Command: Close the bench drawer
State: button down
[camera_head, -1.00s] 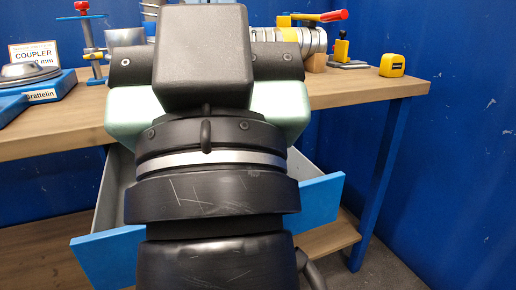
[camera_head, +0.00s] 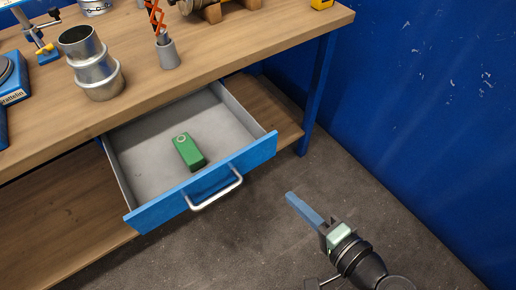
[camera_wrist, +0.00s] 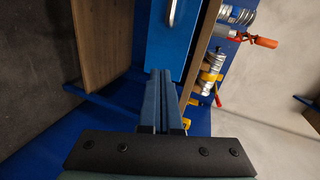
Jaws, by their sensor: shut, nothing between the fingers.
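The bench drawer (camera_head: 140,216) is pulled open below the bench top, with a blue front and a silver bar handle (camera_head: 216,190). A green block-shaped item (camera_head: 188,151) lies inside on the grey drawer floor. My gripper (camera_head: 289,196) is to the right of the drawer front, apart from it, its blue fingers shut with nothing between them. In the wrist view the shut fingers (camera_wrist: 160,75) point toward the blue drawer front (camera_wrist: 180,45), where part of the handle (camera_wrist: 172,12) shows at the top edge.
The wooden bench top (camera_head: 215,62) carries a metal coupling (camera_head: 92,65), a grey-and-orange tool (camera_head: 165,45) and a yellow tape measure (camera_head: 321,4). A lower wooden shelf (camera_head: 65,235) runs beneath. A blue bench leg (camera_head: 318,95) and blue wall (camera_head: 430,100) stand right. Floor before the drawer is clear.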

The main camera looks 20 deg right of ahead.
jog(key=s, duration=0.1)
send_near(250, 162)
jog(key=shift+m, duration=0.4)
jog(key=x, duration=0.6)
jog(key=shift+w, duration=0.2)
